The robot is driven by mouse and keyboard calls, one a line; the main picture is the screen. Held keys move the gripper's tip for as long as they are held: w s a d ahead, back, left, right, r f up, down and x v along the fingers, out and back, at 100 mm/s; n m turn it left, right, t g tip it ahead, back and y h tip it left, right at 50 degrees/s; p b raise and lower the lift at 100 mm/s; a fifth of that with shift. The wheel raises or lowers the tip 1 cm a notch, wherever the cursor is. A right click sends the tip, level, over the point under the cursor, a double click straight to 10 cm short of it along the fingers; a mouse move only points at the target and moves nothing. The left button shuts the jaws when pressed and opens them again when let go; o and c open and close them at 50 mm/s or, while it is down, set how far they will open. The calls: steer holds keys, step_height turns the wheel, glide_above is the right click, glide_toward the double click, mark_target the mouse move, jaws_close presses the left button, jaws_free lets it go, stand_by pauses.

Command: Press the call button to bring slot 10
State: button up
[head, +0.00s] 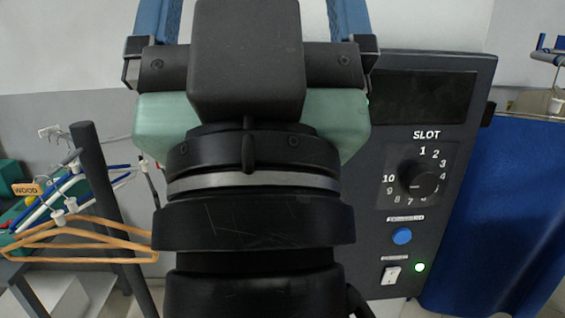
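The dark control panel (450,225) stands right of my arm. It carries a black knob (424,179) inside a SLOT dial numbered around it, with 10 at the left. A small pale mark shows on the knob's lower left, but I cannot tell which number it points to. A blue round button (402,236) sits below the dial, under a label too small to read. My gripper (252,8) is seen from behind, left of the panel. Its two blue fingers are wide apart and run past the top edge, so the tips are hidden. No held object shows.
A dark display (424,97) is above the dial. Hangers (75,222) and a dark post (108,205) stand left. A blue cloth (505,215) hangs close on the panel's right.

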steer(key=shift+a, duration=0.1)
jaws_close()
stand_by(1.4)
